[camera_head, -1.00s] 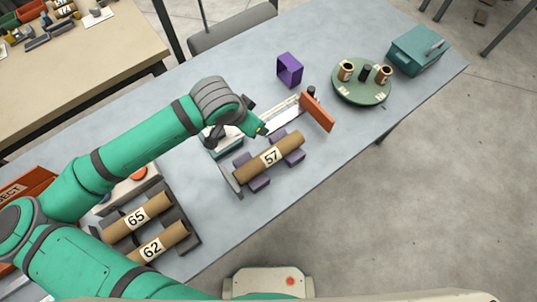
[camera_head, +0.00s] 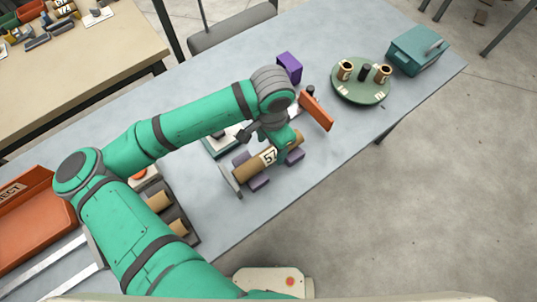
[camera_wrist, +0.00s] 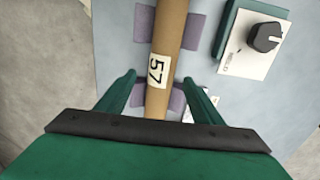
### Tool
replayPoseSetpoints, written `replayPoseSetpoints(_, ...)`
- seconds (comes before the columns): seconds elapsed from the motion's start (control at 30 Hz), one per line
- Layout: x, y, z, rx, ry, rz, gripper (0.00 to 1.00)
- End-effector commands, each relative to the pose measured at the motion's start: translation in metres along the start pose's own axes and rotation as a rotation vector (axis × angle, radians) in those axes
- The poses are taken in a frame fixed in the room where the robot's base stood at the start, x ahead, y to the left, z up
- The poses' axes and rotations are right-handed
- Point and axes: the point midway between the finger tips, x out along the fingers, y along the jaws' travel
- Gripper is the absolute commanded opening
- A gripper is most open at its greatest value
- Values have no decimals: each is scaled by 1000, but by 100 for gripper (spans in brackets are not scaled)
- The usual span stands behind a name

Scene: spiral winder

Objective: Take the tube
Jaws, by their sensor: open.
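The brown cardboard tube labelled 57 (camera_head: 250,168) lies across purple cradle blocks (camera_head: 258,183) on the grey table. It also shows in the wrist view (camera_wrist: 168,35), running lengthwise up the picture. My gripper (camera_wrist: 158,88) is open, with one green finger on each side of the tube near its label. The fingers look apart from the tube, and I cannot tell their exact height against it. In the head view my gripper (camera_head: 285,148) hangs over the tube's right part and hides some of it.
A teal box with a black knob (camera_wrist: 262,38) stands beside the tube. An orange plate (camera_head: 316,111) stands close to my gripper. A round green tray (camera_head: 338,92) with small spools and a teal case (camera_head: 418,51) are further right. A purple holder (camera_head: 290,67) stands behind.

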Motion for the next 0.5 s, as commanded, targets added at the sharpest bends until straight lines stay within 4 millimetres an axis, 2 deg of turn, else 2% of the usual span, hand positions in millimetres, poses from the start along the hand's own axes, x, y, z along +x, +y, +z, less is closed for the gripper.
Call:
replayPoseSetpoints(0.3, 40, -2, 3, 0, -2, 2, 61)
replayPoseSetpoints(0.5, 51, -2, 2, 3, 0, 1, 61)
